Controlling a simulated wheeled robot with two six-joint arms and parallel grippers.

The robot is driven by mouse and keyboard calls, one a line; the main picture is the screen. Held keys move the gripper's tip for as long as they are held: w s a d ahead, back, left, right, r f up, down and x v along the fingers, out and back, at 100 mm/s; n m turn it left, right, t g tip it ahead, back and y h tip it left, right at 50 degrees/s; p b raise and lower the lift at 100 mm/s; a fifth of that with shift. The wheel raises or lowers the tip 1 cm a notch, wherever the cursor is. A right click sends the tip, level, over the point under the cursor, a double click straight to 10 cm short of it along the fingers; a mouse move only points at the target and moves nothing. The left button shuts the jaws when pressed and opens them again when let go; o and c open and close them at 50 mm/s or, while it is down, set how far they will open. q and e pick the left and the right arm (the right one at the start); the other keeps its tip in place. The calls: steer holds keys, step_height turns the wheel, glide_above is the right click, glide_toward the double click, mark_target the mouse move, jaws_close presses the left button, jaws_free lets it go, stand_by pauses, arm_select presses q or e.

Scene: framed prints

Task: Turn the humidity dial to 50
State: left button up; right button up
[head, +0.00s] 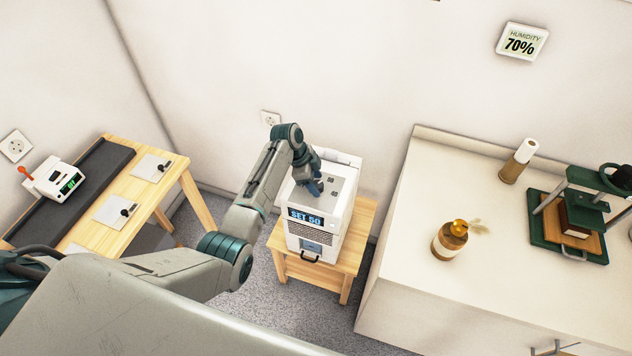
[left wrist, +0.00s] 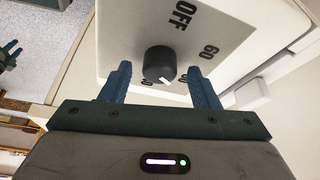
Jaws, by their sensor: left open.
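The white humidity unit (head: 322,215) stands on a small wooden stool, and its front display (head: 305,217) reads "SET 50". My left gripper (head: 313,187) is over the unit's top, its fingers pointing down. In the left wrist view the black dial (left wrist: 158,62) sits between the spread, open fingers, with gaps visible beside it. Its white mark points to the lower right in that view. "OFF" and "60" labels are readable; other labels are partly hidden by the dial and fingers. The dial is hidden by my gripper in the head view. My right gripper does not show.
A wall display (head: 521,42) reads "HUMIDITY 70%". A wooden bench (head: 172,165) is at the left.

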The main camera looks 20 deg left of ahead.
arm_select(q)
steer(key=b+v, duration=0.2)
steer(key=v, duration=0.8)
steer(key=shift+b, duration=0.4)
